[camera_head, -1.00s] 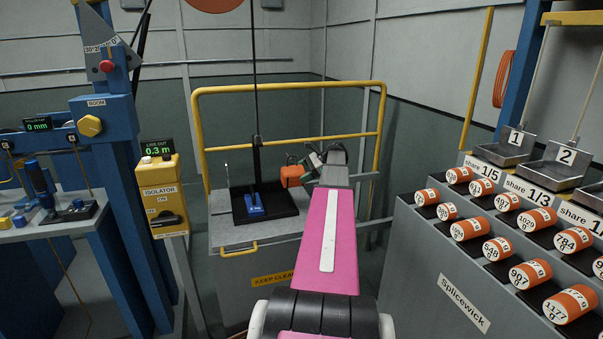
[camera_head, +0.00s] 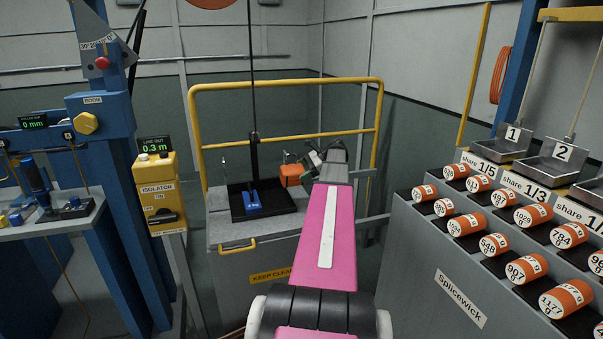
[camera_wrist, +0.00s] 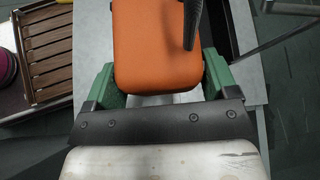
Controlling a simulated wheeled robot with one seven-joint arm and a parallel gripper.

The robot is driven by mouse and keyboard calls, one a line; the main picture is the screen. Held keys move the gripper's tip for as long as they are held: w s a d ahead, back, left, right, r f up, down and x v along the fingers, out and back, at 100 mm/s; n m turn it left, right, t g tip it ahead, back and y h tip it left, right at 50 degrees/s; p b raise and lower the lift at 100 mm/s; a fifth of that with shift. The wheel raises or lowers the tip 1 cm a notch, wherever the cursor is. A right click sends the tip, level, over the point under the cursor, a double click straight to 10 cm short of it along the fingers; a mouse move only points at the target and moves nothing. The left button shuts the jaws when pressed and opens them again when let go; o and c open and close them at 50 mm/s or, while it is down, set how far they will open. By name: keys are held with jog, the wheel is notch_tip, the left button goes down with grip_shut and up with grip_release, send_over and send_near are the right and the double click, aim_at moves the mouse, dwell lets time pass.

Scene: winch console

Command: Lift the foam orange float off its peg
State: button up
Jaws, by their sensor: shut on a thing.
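The orange float (camera_head: 292,174) is a rounded orange block by the right end of the grey cabinet top. In the wrist view the float (camera_wrist: 155,50) fills the space between the green fingers of my gripper (camera_wrist: 163,80). My gripper (camera_head: 312,160) is shut on the float from the right in the head view. A dark upright piece (camera_wrist: 193,22) crosses the front of the float in the wrist view; I cannot tell what it is. I cannot see the peg or whether the float still touches it.
A black tray (camera_head: 277,204) with a blue block (camera_head: 252,203) stands left of the float, under a vertical line. A slatted wooden tray (camera_wrist: 45,55) shows in the wrist view. A rack of orange weights stands right.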

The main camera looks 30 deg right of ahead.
jog(key=s+a+r, duration=0.1)
jog(key=s+r, duration=0.3)
jog(key=shift+s+r, duration=0.3)
jog(key=shift+r, duration=0.1)
jog(key=shift+a, duration=0.1)
